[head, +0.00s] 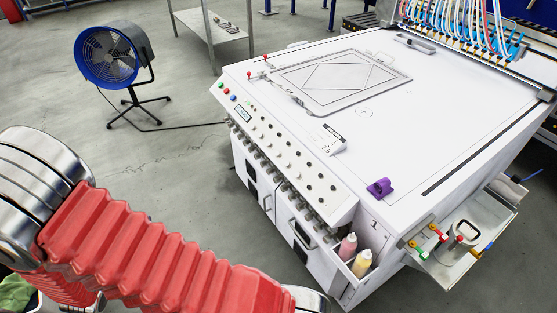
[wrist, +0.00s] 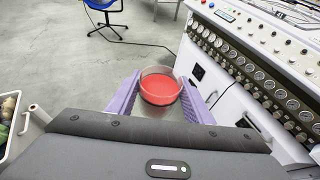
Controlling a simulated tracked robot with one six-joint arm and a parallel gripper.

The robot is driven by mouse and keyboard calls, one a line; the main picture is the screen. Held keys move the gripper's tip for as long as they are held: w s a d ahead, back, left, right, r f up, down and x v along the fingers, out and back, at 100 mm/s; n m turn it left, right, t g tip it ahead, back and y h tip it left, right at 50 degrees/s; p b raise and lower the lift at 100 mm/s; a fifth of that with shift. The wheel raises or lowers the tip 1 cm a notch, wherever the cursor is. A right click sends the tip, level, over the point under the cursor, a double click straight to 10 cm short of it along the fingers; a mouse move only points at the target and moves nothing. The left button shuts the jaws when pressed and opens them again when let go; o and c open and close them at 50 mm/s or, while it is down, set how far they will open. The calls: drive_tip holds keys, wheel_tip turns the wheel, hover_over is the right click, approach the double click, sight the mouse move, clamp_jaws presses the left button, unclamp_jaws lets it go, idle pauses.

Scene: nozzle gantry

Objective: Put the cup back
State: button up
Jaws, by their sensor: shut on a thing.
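The cup (wrist: 159,91) is round and clear-walled, with red contents, and shows in the wrist view. It looks upright. My gripper (wrist: 160,104) has its two purple fingers on either side of the cup and is shut on it. The cup is beside the front panel of the white machine, over the grey floor. The cup and my gripper are out of the head view, where only my red-sleeved arm shows at lower left.
The white machine (head: 450,120) has a flat top with a framed plate (head: 340,82) and a purple piece (head: 380,187). Two bottles (head: 354,255) stand in a corner pocket. A blue fan (head: 112,55) stands on the floor. A bin (wrist: 12,125) is at left in the wrist view.

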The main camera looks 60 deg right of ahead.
drive_tip(key=shift+a, duration=0.3)
drive_tip(key=s+d+r+m+g+h, duration=0.1)
drive_tip(key=s+d+r+m+g, duration=0.25)
drive_tip(key=d, duration=0.85)
drive_tip(key=s+d+r+m+g+h, duration=0.15)
drive_tip(key=s+d, duration=0.25)
drive_tip(key=d, duration=0.7)
drive_tip(key=s+d+r+m+g, duration=0.3)
drive_tip(key=s+d, duration=0.1)
drive_tip(key=d, duration=0.8)
drive_tip(key=s+d+r+m+g, duration=0.2)
drive_tip(key=s+d, duration=0.4)
drive_tip(key=s, duration=0.4)
drive_tip(key=s+d+r+m+g+y, duration=0.1)
drive_tip(key=s+d+r+m+g, duration=0.1)
drive_tip(key=s+d, duration=0.4)
drive_tip(key=s+d+r+m+g+y, duration=0.1)
drive_tip(key=s+d+r+g, duration=0.3)
drive_tip(key=s, duration=1.1)
drive_tip(key=d+m, duration=0.1)
drive_tip(key=d, duration=0.1)
drive_tip(key=shift+s+d+r+m, duration=0.3)
drive_tip(key=shift+r+m, duration=0.05)
drive_tip(key=shift+m, duration=0.05)
drive_tip(key=shift+y, duration=0.25)
drive_tip(key=shift+f, duration=3.15)
